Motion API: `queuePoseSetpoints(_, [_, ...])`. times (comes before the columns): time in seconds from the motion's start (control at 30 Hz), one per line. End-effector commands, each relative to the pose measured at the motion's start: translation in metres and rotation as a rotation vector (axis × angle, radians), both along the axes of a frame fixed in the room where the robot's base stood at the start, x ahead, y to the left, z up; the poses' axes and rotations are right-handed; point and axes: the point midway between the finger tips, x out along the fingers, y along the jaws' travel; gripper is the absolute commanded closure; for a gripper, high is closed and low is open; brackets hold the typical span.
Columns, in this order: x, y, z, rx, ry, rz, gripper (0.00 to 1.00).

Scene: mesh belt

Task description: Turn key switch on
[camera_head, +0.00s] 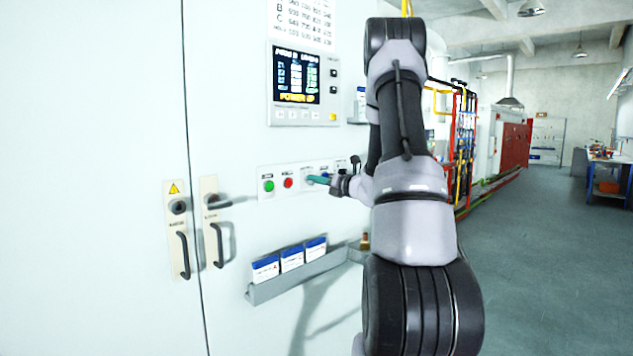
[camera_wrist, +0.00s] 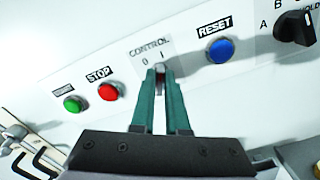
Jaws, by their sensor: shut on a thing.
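The key switch (camera_wrist: 159,67) sits under the CONTROL label with its 0 and I marks, between the red STOP button and the blue RESET button. My gripper (camera_wrist: 160,80) has its green fingertips closed on the key switch at the panel. In the head view my gripper (camera_head: 314,179) reaches the button panel from the right. The fingers hide most of the key, and its exact angle between 0 and I is hard to tell.
A green button (camera_wrist: 73,103), a red STOP button (camera_wrist: 108,91), a blue RESET button (camera_wrist: 220,50) and a black selector knob (camera_wrist: 296,27) flank the switch. A display (camera_head: 298,77) is above. A card rack (camera_head: 300,275) juts out below.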

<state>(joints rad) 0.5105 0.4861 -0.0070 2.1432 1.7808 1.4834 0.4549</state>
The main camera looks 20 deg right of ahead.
Motion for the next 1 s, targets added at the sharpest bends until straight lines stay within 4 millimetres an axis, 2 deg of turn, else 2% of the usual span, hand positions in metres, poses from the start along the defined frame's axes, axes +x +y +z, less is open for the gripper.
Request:
queuePoseSetpoints(0.67, [0.0001, -0.0009, -0.0001, 0.058, 0.021, -0.001, 1.0])
queuePoseSetpoints(0.7, [0.0001, -0.0009, -0.0001, 0.058, 0.021, -0.001, 0.76])
queuePoseSetpoints(0.73, [0.0001, -0.0008, -0.0001, 0.058, 0.021, -0.001, 0.65])
queuePoseSetpoints(0.77, [0.0001, -0.0008, -0.0001, 0.058, 0.021, -0.001, 0.57])
queuePoseSetpoints(1.0, [0.0001, -0.0005, -0.0001, 0.057, 0.021, -0.001, 0.57])
